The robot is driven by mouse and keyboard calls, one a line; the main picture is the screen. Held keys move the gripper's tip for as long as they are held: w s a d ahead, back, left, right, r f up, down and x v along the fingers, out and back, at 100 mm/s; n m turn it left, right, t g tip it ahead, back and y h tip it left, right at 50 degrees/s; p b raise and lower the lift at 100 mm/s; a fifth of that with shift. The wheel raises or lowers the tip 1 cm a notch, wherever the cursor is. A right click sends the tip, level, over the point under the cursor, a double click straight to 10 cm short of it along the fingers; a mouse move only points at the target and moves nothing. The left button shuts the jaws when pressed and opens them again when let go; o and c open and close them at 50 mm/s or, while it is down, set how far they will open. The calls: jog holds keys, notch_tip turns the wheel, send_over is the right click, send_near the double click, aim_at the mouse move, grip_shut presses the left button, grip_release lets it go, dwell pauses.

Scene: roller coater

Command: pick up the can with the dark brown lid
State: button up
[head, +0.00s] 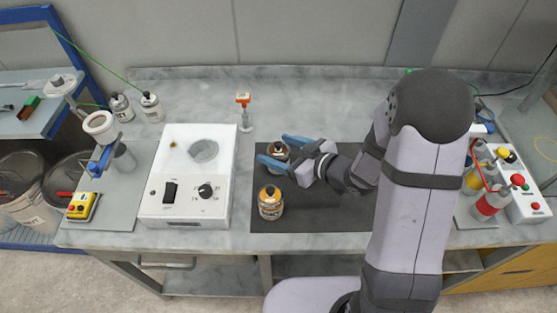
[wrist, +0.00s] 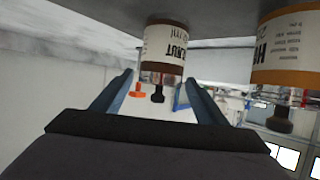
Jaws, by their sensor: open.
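The can with the dark brown lid (head: 277,152) stands upright at the back left of the dark mat, with a pale label. It also shows in the wrist view (wrist: 166,45), where the picture is upside down and its dark red-brown band is towards the bottom. My gripper (head: 271,148) is open, with its blue fingers on either side of this can. In the wrist view my gripper (wrist: 152,83) has the can ahead between its fingers. I cannot tell whether either finger touches it. The fingers partly hide the can in the head view.
A second can with a lighter orange-brown lid (head: 270,202) stands in front, close to my near finger; it shows at right in the wrist view (wrist: 287,50). A white hotplate-like box (head: 187,205) stands left of the dark mat (head: 300,219). An orange-topped item (head: 244,108) stands behind.

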jog(key=shift+p+x, duration=0.6)
jog(key=shift+x, duration=1.65)
jog(key=shift+f, duration=0.15)
jog(key=c, duration=1.2)
